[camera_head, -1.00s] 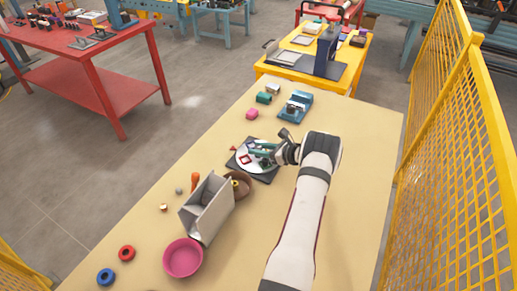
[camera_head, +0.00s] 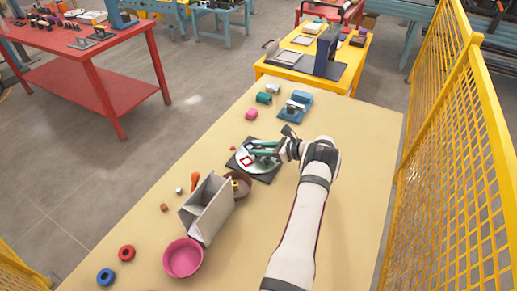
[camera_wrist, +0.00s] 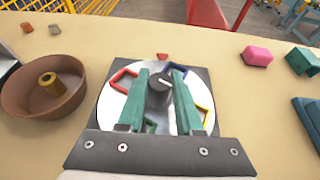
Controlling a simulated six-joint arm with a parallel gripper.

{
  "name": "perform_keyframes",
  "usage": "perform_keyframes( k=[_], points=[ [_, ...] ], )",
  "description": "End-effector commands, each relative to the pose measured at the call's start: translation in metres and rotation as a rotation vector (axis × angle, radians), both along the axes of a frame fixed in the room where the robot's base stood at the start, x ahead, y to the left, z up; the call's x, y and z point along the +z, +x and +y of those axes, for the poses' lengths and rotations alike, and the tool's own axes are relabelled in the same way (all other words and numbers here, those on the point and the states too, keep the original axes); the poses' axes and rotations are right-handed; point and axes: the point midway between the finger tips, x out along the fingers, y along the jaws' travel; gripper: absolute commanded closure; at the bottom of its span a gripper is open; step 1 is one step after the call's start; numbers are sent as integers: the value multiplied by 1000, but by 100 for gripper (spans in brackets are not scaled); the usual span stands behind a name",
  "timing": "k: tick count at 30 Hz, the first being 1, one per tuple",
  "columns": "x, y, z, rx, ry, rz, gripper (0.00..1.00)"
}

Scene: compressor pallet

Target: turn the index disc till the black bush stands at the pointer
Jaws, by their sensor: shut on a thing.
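The index disc (camera_wrist: 188,118) is a pale shiny round plate on a dark square base (camera_wrist: 111,110); in the head view the disc (camera_head: 240,159) lies mid-table. It carries coloured square outlines: red (camera_wrist: 122,79), yellow (camera_wrist: 204,113), a blue one at the upper right and a green one low between the fingers. A red pointer (camera_wrist: 162,56) sits just beyond its far edge. My gripper (camera_wrist: 159,85) has green fingers on either side of the grey central knob (camera_wrist: 159,80) and is shut on it. I cannot make out a black bush; the fingers hide parts of the disc.
A brown bowl (camera_wrist: 75,112) with a brass post stands left of the disc in the wrist view. A grey box (camera_head: 206,207) and a pink bowl (camera_head: 183,258) stand nearer. Blue (camera_head: 296,106), green and pink pieces lie beyond. Table right of my arm is clear.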

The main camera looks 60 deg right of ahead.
Motion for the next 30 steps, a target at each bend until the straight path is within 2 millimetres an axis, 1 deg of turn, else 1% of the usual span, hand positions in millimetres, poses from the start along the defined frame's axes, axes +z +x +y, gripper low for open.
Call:
perform_keyframes(
  k=[6,16,17,21,22,30],
  points=[
    [0,1,0,101,-2,1,100],
    [1,1,1,113,1,3,100],
    [1,1,1,113,0,3,62],
    [1,1,1,112,0,3,37],
    [0,1,1,112,0,3,36],
    [1,-1,0,110,0,4,36]
  ],
)
